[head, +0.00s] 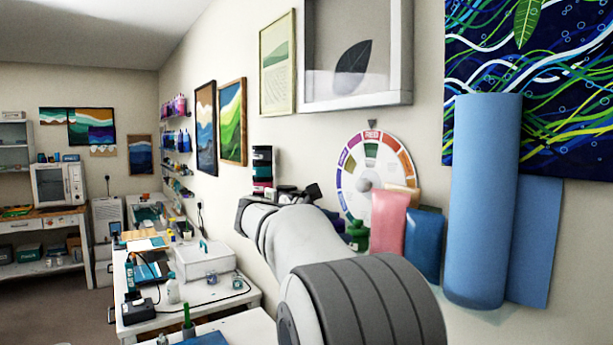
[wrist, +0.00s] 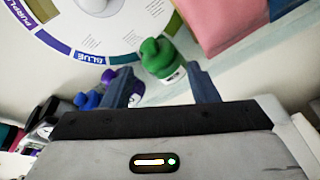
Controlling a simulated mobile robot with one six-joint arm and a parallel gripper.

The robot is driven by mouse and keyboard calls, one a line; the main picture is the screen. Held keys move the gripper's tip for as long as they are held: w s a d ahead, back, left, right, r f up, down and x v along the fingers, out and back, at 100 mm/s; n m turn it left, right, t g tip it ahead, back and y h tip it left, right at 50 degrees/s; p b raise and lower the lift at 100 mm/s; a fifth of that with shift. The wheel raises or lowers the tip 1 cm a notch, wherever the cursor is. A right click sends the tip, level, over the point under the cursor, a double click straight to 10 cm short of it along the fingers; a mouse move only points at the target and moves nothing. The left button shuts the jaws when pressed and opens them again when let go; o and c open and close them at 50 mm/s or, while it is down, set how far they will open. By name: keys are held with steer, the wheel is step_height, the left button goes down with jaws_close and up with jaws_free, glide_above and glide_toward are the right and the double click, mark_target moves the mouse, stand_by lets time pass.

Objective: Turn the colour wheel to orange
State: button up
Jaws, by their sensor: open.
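The colour wheel (head: 376,185) hangs on the wall in the head view, a white disc with a coloured rim and a knob at its centre. A red label sits at its top, above a green segment. Its lower part is hidden by bottles and bags. In the wrist view the lower part of the wheel (wrist: 115,28) shows, with PURPLE and BLUE on its rim. My gripper (wrist: 163,82) is open, its two blue-grey fingers apart and below the wheel's rim in that picture. A green-capped bottle (wrist: 160,58) shows between the fingertips; I cannot tell any contact.
A pink bag (head: 390,222) and a blue bag (head: 424,232) stand before the wheel's lower right. Small blue and purple bottles (wrist: 88,98) stand left of my gripper. A white bench (head: 225,297) extends at left.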

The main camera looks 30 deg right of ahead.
mark_target(360, 185)
steer(key=w+d+r+n+h+p, duration=0.1)
steer(key=w+d+r+h, duration=0.25)
steer(key=r, duration=0.45)
steer(key=shift+g, duration=0.4)
steer(key=d+p, duration=0.2)
steer(key=d, duration=0.5)
steer(key=shift+w, duration=0.15)
